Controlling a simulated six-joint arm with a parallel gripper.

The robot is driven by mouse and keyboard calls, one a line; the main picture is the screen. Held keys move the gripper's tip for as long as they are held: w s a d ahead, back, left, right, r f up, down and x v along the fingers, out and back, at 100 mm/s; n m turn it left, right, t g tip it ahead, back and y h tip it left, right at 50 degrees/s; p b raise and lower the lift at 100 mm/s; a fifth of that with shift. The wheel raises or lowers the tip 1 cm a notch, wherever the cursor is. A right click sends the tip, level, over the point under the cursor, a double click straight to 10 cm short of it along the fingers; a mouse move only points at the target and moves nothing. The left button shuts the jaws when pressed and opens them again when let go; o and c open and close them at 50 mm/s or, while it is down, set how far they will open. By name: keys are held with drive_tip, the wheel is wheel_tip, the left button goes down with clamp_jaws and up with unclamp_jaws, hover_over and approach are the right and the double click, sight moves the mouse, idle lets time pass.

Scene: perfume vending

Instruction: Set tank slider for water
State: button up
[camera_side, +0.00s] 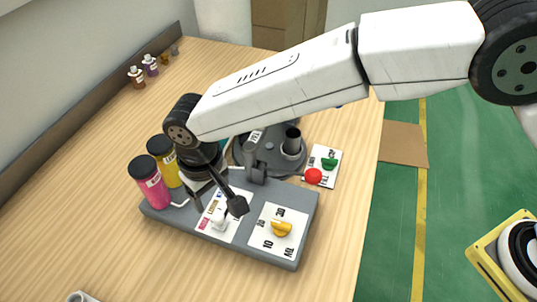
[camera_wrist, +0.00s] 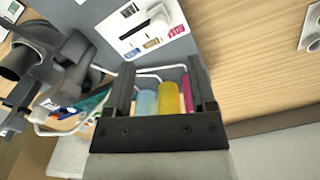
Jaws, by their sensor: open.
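The tank slider is a white knob (camera_side: 219,219) on a white card with pink, yellow and blue labels, set on the grey panel (camera_side: 165,215). In the wrist view the knob (camera_wrist: 160,21) stands toward the pink label, and dark slot shows on the blue side. My gripper (camera_side: 218,202) is open and empty, close above the slider card in the side view. In the wrist view its two fingers (camera_wrist: 160,66) are apart with no slider between them. Pink (camera_side: 151,183), yellow (camera_side: 162,160) and blue (camera_wrist: 147,101) tanks stand behind the panel; my gripper hides the blue one's body in the side view.
A yellow dial (camera_side: 281,229) sits on the panel's right card. Red (camera_side: 313,177) and green (camera_side: 329,164) buttons are beyond it. A dark grey round machine (camera_side: 270,158) stands behind the panel. Small bottles (camera_side: 138,78) stand at the back left. The front table is mostly clear.

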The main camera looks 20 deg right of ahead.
sight(218, 215)
drive_tip(key=shift+f, duration=0.1)
drive_tip(key=shift+f, duration=3.8)
clamp_jaws()
